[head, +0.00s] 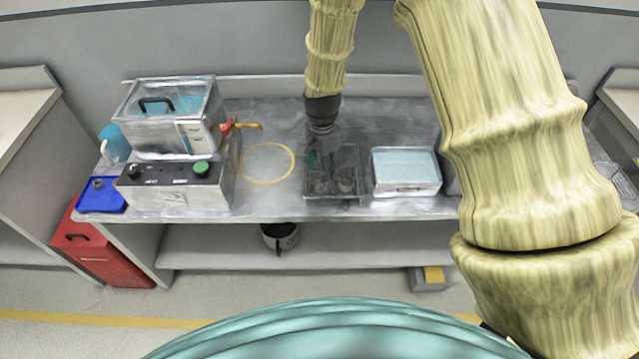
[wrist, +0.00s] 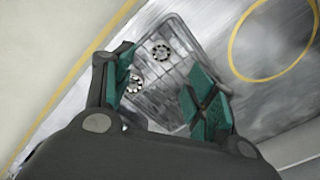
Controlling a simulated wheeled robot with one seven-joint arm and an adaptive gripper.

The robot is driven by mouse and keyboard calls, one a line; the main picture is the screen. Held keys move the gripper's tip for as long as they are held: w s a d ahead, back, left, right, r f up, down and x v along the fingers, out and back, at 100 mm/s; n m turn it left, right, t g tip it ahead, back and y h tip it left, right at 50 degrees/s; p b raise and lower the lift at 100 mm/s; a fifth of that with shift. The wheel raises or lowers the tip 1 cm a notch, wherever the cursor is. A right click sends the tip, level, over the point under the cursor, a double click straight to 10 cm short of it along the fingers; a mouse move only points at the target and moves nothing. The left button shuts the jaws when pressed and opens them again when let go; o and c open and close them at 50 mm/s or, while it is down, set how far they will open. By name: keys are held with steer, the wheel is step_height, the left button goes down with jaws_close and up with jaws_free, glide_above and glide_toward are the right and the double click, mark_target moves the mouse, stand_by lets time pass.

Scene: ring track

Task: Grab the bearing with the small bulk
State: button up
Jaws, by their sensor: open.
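Two round bearings lie in a dark grey metal tray on the workbench. In the wrist view one bearing (wrist: 161,52) lies near the tray's (wrist: 178,28) far part, and a second bearing (wrist: 134,84) lies beside my left-hand finger, partly hidden by it. I cannot tell for sure which is smaller. In the head view the tray (head: 333,198) stands near the bench's front edge; its contents are dark and blurred. My gripper (wrist: 163,80) is open and empty, teal pads apart, above the tray; it also shows in the head view (head: 318,158).
A yellow ring (head: 267,146) lies on the bench left of the tray. A metal box with a pale blue top (head: 406,185) stands close on the right. A control box (head: 175,190) and a metal bath (head: 168,152) stand on the left, with a blue tray (head: 101,207).

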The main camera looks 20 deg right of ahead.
mark_target(320, 185)
steer(key=shift+a+f+p, duration=0.15)
steer(key=shift+f+p, duration=1.45)
steer(key=shift+f, duration=2.35)
steer(key=shift+c, duration=0.2)
steer(key=shift+w, duration=0.1)
steer(key=c, duration=1.1)
steer(key=shift+r, duration=0.15)
